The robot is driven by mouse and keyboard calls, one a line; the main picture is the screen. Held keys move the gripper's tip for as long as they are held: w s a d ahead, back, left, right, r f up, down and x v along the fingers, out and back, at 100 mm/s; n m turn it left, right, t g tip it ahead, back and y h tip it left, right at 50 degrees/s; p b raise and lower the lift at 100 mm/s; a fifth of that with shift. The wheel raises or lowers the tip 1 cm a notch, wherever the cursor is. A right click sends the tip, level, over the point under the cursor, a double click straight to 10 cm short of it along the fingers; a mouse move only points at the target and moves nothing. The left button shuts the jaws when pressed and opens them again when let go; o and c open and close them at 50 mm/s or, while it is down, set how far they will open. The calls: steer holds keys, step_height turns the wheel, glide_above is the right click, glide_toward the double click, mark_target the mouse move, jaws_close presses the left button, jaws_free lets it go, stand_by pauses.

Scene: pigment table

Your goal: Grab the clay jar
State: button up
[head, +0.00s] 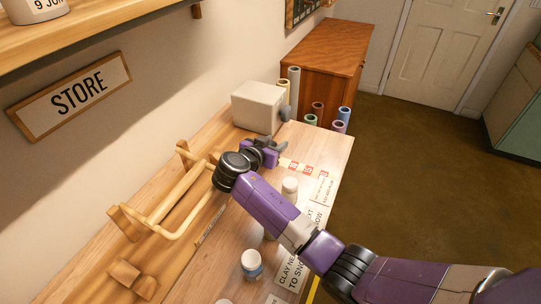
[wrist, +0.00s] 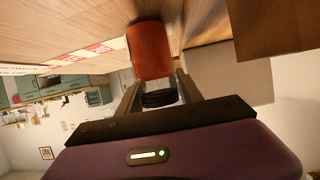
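The clay jar, a terracotta-orange cylinder (wrist: 149,52), is in the wrist view, just at the fingertips of my gripper (wrist: 159,82). The fingers are apart. The jar's near end lies at the gap between them, and I cannot tell whether either finger touches it. In the head view my gripper (head: 279,149) is low over the far part of the wooden table (head: 335,158), in front of a pale grey box. I cannot make out the clay jar there; my gripper and arm probably hide it.
The pale grey box (head: 258,107) stands close behind my gripper. White jars (head: 289,188) (head: 251,264) stand under and beside my arm. A wooden rack (head: 165,215) runs along the wall side. Several coloured tubes (head: 318,108) stand beyond the table's far end.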

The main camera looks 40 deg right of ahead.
jaws_close()
steer(key=shift+r, duration=0.1)
